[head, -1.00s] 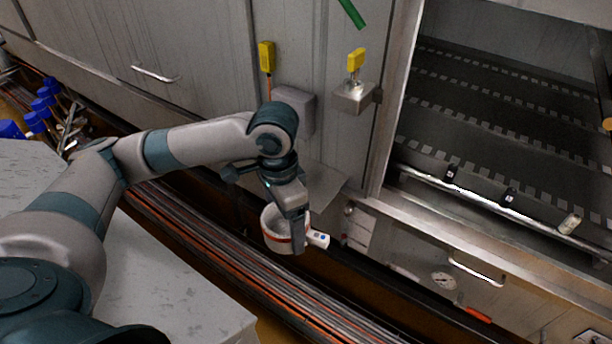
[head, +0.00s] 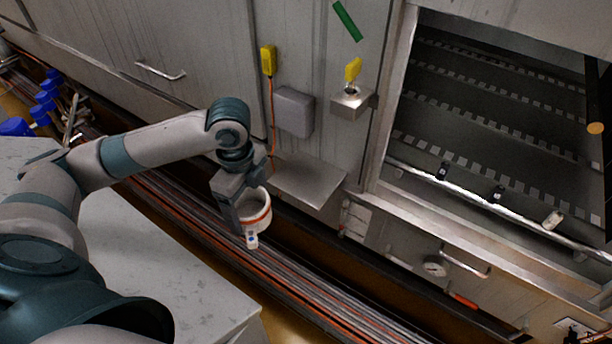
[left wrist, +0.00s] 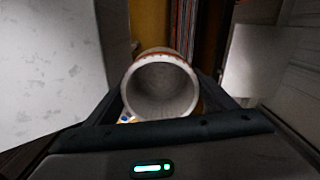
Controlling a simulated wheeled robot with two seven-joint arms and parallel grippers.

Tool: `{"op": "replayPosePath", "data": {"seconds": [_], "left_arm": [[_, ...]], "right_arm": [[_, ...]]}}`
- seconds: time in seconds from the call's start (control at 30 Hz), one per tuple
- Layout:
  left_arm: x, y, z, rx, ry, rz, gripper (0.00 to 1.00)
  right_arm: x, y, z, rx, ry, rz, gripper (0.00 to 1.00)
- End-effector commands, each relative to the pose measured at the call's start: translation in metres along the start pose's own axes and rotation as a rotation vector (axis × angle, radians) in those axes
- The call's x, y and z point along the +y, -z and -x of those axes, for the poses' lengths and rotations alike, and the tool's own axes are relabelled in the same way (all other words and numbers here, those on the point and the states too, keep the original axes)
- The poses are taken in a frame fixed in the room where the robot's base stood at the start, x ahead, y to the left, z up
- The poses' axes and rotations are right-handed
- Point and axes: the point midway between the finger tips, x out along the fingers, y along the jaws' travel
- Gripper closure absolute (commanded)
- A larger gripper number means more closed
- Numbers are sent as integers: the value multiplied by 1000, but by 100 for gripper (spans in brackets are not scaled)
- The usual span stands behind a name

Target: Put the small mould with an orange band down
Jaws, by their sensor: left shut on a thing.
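The small mould (head: 256,214) is a white cup with an orange band around it. My left gripper (head: 246,222) is shut on it and holds it in the air, above the pipes along the floor. In the left wrist view the mould (left wrist: 160,88) sits between the two fingers (left wrist: 172,100), its round opening facing the camera. A small white piece with a blue mark (head: 252,240) shows just below the mould. My right gripper is not in view.
A small metal shelf (head: 308,180) sticks out from the steel wall, right of the mould. A grey speckled worktop (head: 150,262) lies at lower left. Pipes (head: 300,298) run between them. A dark machine opening (head: 490,130) is at right.

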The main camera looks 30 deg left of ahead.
Motion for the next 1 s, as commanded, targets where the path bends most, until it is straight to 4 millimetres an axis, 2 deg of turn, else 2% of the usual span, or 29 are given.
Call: {"op": "replayPosePath", "data": {"seconds": [0.3, 0.47, 0.67, 1.0], "left_arm": [[-1, 0, 0, 0, 1, -2, 51], [-10, 2, 1, 1, 2, 0, 51], [-42, 7, 3, 2, 1, 2, 51], [-115, 19, 4, 1, 0, 1, 51]], "right_arm": [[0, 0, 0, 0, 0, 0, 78], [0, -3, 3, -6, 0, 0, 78], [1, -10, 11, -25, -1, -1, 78], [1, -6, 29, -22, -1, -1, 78]]}}
